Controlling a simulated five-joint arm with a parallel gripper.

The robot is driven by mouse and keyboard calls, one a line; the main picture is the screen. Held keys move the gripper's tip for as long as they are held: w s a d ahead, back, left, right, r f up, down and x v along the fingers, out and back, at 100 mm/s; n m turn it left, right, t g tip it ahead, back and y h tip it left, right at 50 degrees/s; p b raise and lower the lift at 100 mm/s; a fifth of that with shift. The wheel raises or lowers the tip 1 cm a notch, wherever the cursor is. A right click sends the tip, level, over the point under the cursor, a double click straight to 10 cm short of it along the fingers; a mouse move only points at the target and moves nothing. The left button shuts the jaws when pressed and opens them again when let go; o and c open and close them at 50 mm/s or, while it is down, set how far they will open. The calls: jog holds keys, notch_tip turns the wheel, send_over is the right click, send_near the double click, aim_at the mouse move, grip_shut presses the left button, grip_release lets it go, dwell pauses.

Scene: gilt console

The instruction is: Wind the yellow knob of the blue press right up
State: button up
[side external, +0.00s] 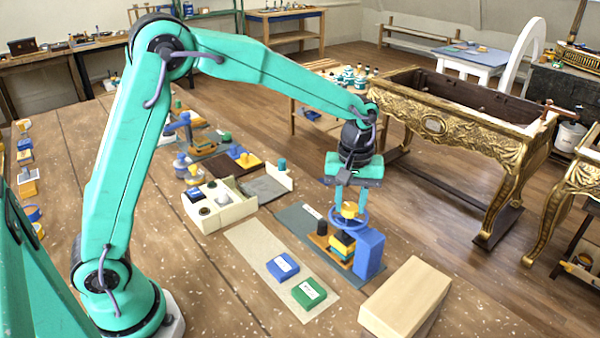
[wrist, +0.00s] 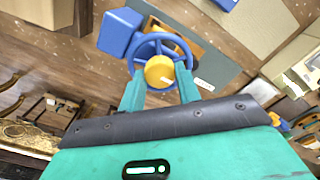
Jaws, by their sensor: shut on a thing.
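The blue press (side external: 369,254) stands on a grey mat near the table's right edge; its blue body also shows in the wrist view (wrist: 119,33). A blue spoked wheel (wrist: 185,46) sits on top, with the round yellow knob (wrist: 158,72) at its middle, marked by a pale line. A yellow-and-dark piece (side external: 342,243) shows under the wheel on a wooden base.
A pale wooden block (side external: 406,297) lies close to the right of the press. A beige strip (side external: 254,244) carries a blue box (side external: 283,266) and a green box (side external: 309,292). A cream tray (side external: 228,217) and several small things stand behind left.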

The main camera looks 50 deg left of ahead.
aim_at(350, 206)
jog(key=n, duration=0.6)
jog(key=shift+f, duration=0.2)
jog(key=n, duration=1.7)
jog(key=o, duration=1)
jog(key=shift+r, duration=0.15)
jog(key=shift+r, duration=3.85)
